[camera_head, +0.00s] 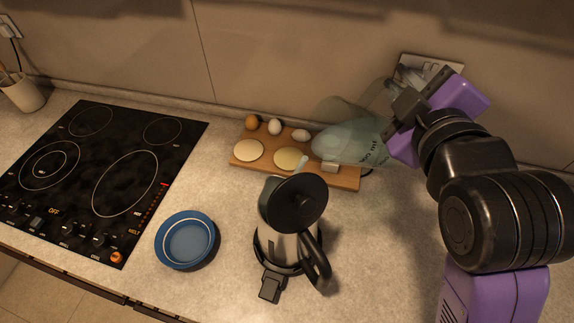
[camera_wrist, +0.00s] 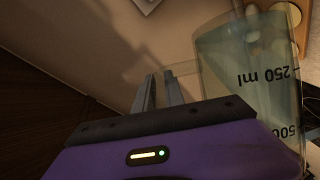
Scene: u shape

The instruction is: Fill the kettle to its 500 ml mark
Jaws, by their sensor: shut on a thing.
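The kettle (camera_head: 274,240), steel with a black handle and a round black lid, stands upright on its base on the counter. The lid looks raised and tilted; the kettle's inside and water level are hidden. My gripper (camera_head: 398,100) is shut on a translucent measuring jug (camera_head: 350,142), behind and to the right of the kettle. The jug is tipped well over to the left, and a pale streak shows between its left end and the kettle. The wrist view shows the jug (camera_wrist: 222,62) with its 250 ml and 500 ml marks beside my fingers (camera_wrist: 163,92). Its water level is unclear.
A wooden board (camera_head: 345,175) with several eggs and round pale pieces lies behind the kettle, under the jug. A blue bowl (camera_head: 188,240) stands left of the kettle. A black hob (camera_head: 90,175) fills the left. The counter right of the kettle is clear.

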